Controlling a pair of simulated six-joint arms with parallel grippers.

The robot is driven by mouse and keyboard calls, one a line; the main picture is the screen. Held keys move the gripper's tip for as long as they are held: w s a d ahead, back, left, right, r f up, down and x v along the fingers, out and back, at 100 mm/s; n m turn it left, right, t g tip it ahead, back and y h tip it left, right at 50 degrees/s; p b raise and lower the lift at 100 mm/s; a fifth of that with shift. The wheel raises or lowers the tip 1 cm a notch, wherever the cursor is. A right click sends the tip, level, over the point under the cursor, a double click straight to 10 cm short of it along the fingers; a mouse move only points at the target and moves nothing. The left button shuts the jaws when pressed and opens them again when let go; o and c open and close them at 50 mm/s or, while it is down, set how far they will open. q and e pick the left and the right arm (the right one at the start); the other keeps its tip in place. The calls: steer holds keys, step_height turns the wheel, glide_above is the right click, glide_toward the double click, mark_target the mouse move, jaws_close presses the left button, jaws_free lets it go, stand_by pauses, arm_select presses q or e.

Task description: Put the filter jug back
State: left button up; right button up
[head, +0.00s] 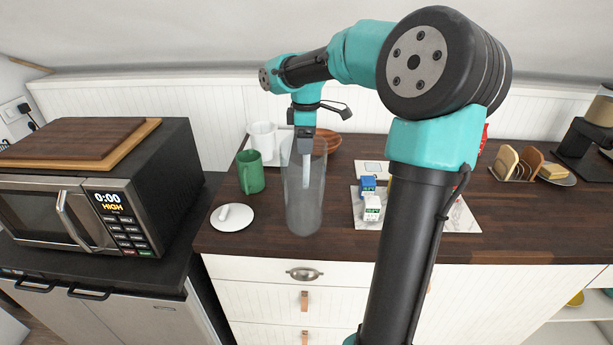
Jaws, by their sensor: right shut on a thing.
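The clear filter jug (297,217) stands out on the dark wooden counter, left of the middle, and looks upright. My right gripper (305,157) points straight down at the jug's top and is shut on it. A pale vertical strip shows below the fingers; I cannot tell whether it is the jug's handle or a part inside. Whether the jug's base touches the counter is unclear. A round white lid with a raised grip (232,217) lies on the counter left of the jug. My left gripper is out of view.
A green mug (251,175) and a white mug (262,138) stand close left of the jug. A brown bowl (329,139) is behind. A microwave (75,215) stands left.

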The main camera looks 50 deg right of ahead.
steer(key=w+d+f, duration=0.1)
steer(key=w+d, duration=0.7)
steer(key=d, duration=0.5)
steer(key=shift+w+f, duration=0.25)
steer(key=shift+w, duration=0.1)
steer(key=shift+f, duration=1.9)
steer(key=o, duration=1.4)
step_height(320, 180, up, 12)
steer(key=shift+r, duration=0.15)
